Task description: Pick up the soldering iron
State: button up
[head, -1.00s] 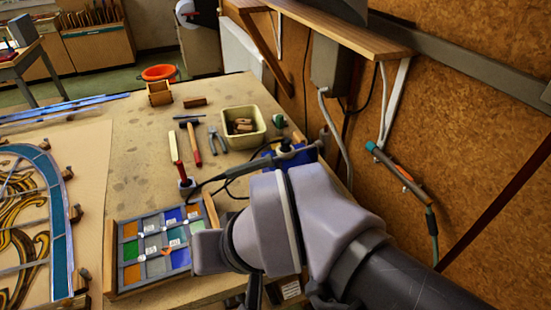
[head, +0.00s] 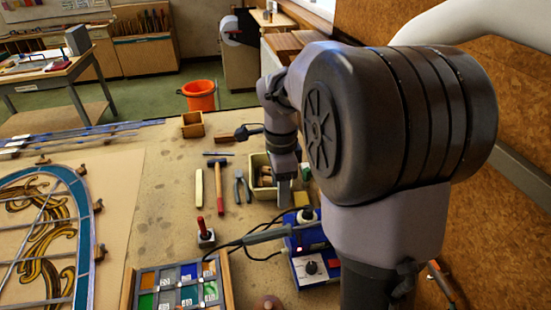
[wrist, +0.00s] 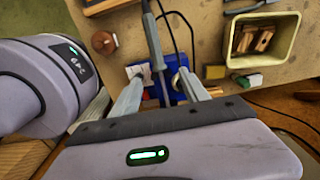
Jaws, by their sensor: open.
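The soldering iron (head: 266,235) has a grey handle and a dark cable. It lies slanted with one end at the blue soldering station (head: 316,268), beside the glass sample tray. My gripper (head: 284,203) points down near the station, its far parts partly overlapping the cream bin in the head view. In the wrist view my gripper (wrist: 160,88) is open and empty. Its two fingers appear on either side of the iron (wrist: 153,38) and the blue station (wrist: 172,92). The iron looks apart from the fingers; the height gap is hard to judge.
A cream bin (head: 258,161) with wooden blocks stands behind the station. A hammer (head: 222,192), pliers (head: 241,187) and a red-handled tool (head: 204,233) lie or stand to the left. The glass sample tray (head: 226,281) is in front. A stained-glass panel (head: 88,235) lies far left.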

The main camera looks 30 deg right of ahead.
aim_at(280, 229)
jog(key=f+b, duration=0.2)
jog(key=f, duration=0.3)
jog(key=f+b, duration=0.1)
jog(key=f, duration=0.5)
jog(key=f+b, duration=0.2)
jog(key=f, duration=0.4)
jog(key=shift+s+a+f+b, duration=0.15)
jog(key=shift+s+f+b, duration=0.05)
jog(key=shift+s+b, duration=0.15)
jog(key=shift+r, duration=0.1)
grip_shut()
